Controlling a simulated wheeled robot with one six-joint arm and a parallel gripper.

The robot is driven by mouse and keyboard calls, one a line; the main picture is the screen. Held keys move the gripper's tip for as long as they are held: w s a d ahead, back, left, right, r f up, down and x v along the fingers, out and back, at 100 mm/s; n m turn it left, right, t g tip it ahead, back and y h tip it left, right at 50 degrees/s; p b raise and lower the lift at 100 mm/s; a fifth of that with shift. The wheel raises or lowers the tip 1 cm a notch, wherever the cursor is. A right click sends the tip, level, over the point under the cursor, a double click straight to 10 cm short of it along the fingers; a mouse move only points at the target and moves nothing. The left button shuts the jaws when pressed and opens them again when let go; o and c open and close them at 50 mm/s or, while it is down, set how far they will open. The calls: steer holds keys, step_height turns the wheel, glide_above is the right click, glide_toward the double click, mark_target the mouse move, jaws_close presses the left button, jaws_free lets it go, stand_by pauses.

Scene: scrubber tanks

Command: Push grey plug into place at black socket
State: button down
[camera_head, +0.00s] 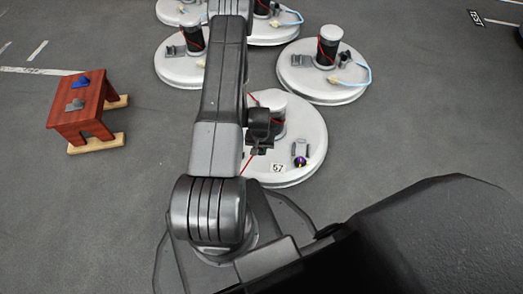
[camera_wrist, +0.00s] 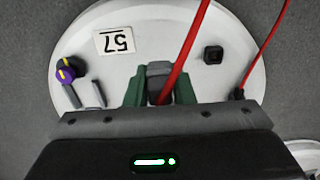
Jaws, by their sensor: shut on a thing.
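In the wrist view my gripper (camera_wrist: 160,84) has green-padded fingers shut on the grey plug (camera_wrist: 158,92). A red cable runs from the plug up and to the right. The black socket (camera_wrist: 213,54) is a small dark square block on the white round tank top (camera_wrist: 150,40), to the upper right of the plug and apart from it. In the head view my gripper (camera_head: 261,148) is over the tank top (camera_head: 313,135) labelled 57. The arm hides part of that tank, and I cannot make out the plug or socket there.
A purple and yellow knob (camera_wrist: 66,70) and a grey bracket (camera_wrist: 84,96) stand on the tank top. Another red cable (camera_wrist: 266,48) runs to a dark fitting at its right edge. Other white tanks (camera_head: 325,88) stand behind. A red-brown stool (camera_head: 75,118) is left, with clear floor around it.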

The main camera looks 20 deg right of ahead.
steer(key=w+a+f+b, duration=0.2)
steer(key=w+a+b, duration=0.1)
steer(key=w+a, duration=0.3)
steer(key=shift+w+a+f, duration=0.15)
steer(key=shift+w, duration=0.75)
steer(key=shift+b, duration=0.55)
step_height(320, 180, down, 3)
steer(key=shift+r+b, duration=0.2)
steer(key=shift+b, duration=0.85)
steer(key=shift+f, duration=1.25)
steer(key=shift+f, duration=0.25)
steer(key=shift+f, duration=0.75)
